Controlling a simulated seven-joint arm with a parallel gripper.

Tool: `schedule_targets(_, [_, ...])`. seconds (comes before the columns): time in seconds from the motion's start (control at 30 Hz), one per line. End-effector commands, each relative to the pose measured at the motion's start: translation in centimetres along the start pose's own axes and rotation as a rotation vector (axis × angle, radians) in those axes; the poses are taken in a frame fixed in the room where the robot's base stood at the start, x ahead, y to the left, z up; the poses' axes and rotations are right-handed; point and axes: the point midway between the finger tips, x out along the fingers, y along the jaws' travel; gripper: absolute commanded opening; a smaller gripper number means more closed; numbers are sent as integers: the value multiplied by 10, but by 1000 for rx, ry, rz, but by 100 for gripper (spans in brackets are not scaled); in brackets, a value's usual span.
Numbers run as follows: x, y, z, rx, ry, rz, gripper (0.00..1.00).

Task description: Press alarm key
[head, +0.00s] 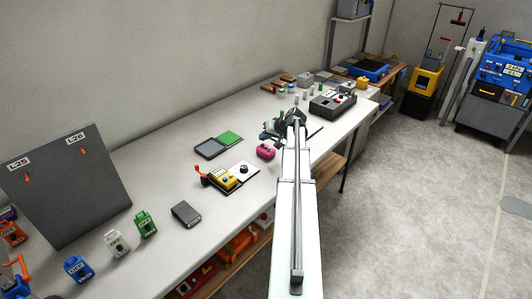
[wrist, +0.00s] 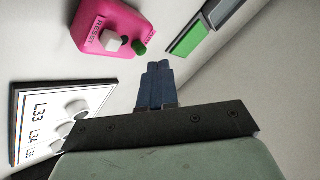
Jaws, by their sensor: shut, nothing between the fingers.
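No key in view has a label I can read as alarm. A pink box (wrist: 105,25) in the wrist view carries a pale square key (wrist: 112,41), a dark round button and a green button (wrist: 139,48). Its side label is too blurred to read surely. The pink box (head: 265,152) also shows in the head view, just left of my arm. My gripper (wrist: 157,66) is shut and empty, its blue-grey fingertips apart from the pink box, below and right of it in the wrist view. In the head view my gripper (head: 272,130) is small and dark above the bench.
A white panel (wrist: 28,112) with knobs, marked L33, L34 and L35, lies close left of my fingers. A green-and-grey hinged pad (head: 219,145), yellow device (head: 228,180) and dark button box (head: 333,104) stand on the bench (head: 170,180). Bare bench lies between several things.

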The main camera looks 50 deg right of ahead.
Motion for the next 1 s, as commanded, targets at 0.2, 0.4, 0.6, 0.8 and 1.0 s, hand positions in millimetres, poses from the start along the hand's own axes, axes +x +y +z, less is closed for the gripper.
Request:
schedule_targets(0.2, [0, 0, 0, 0, 0, 0, 0])
schedule_targets(0.4, [1, 1, 1, 0, 0, 0, 0])
schedule_targets(0.6, [5, 4, 4, 0, 0, 0, 0])
schedule_targets(0.8, [6, 4, 4, 0, 0, 0, 0])
schedule_targets(1.0, [6, 5, 5, 0, 0, 0, 0])
